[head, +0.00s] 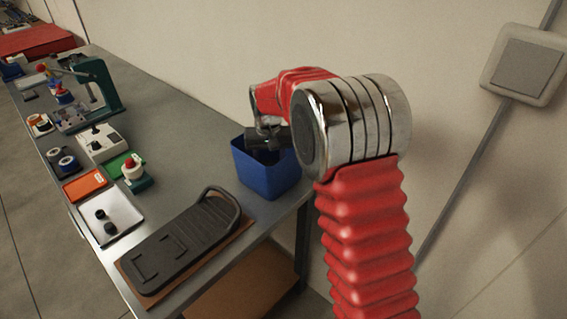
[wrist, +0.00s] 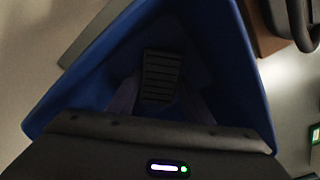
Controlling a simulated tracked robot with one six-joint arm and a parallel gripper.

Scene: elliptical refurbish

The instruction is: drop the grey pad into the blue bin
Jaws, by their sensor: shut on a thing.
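The blue bin (head: 262,179) stands at the near right corner of the grey table. My gripper (head: 268,146) is over the bin's mouth, pointing down into it. In the wrist view the blue bin (wrist: 112,50) surrounds my gripper's fingers (wrist: 158,104). The grey pad (wrist: 161,74) is a small dark ribbed piece between the fingertips, inside the bin's outline. My gripper is shut on it. I cannot tell how far the pad is above the bin's floor. In the head view the pad is hidden by the bin and the gripper.
A large black pedal (head: 185,245) lies on a brown board in front of the bin. A white tray (head: 108,218) with small black parts, an orange tray (head: 86,184) and a green press (head: 95,90) stand to the left. A wall runs behind the table.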

